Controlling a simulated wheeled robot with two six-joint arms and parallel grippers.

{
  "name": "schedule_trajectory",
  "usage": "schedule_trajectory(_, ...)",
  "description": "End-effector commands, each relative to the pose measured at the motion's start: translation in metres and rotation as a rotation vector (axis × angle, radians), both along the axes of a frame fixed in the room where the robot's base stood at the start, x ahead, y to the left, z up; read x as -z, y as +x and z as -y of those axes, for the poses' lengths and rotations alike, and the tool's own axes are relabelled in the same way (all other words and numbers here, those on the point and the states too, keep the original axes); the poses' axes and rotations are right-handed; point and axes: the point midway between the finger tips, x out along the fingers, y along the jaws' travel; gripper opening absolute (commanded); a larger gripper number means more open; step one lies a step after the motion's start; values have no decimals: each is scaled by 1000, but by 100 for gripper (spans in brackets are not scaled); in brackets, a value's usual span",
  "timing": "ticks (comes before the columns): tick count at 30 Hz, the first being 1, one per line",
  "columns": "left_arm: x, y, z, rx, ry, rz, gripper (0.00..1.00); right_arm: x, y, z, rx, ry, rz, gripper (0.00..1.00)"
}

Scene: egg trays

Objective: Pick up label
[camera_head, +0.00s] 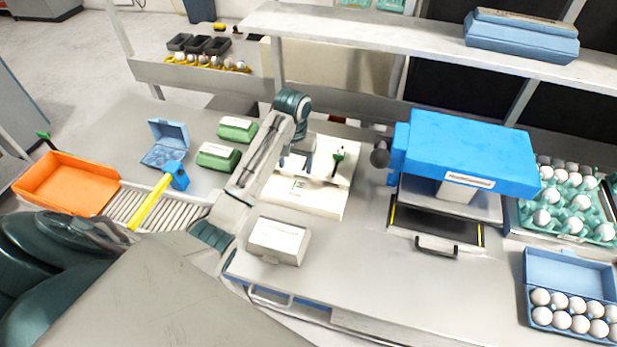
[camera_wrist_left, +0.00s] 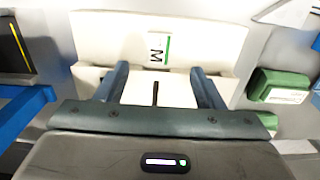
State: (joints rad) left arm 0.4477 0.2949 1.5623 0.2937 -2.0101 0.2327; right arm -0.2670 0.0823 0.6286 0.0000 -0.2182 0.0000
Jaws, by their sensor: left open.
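The label (camera_wrist_left: 158,47) is a small white rectangle with a black letter M and a green stripe. It lies on the white device (camera_wrist_left: 215,40) in the left wrist view. My left gripper (camera_head: 297,163) hangs over the white device. Its two blue-grey fingers (camera_wrist_left: 160,69) are spread apart with nothing between them, and the label appears just beyond the fingertips. My right gripper is not in view.
Green cartons (camera_head: 218,156) and an open blue carton (camera_head: 165,155) stand left of my arm. A white box (camera_head: 279,241) sits in front. A blue machine (camera_head: 465,150) stands right, with egg trays beyond it. Bare table lies between the white box and the machine.

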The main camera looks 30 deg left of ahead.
Motion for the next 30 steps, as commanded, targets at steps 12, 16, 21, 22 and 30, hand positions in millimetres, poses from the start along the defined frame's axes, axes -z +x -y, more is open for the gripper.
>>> schedule_trajectory(12,42,-1,0,-2,-1,-4,62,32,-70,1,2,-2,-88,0)
schedule_trajectory(16,55,-1,0,-1,-1,-3,62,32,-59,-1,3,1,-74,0)
schedule_trajectory(21,68,-2,3,0,-2,-6,62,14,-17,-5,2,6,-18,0)
schedule_trajectory(22,72,-3,4,0,-1,-6,62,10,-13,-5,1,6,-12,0)
schedule_trajectory(30,105,-2,5,0,0,-2,62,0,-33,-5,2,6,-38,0)
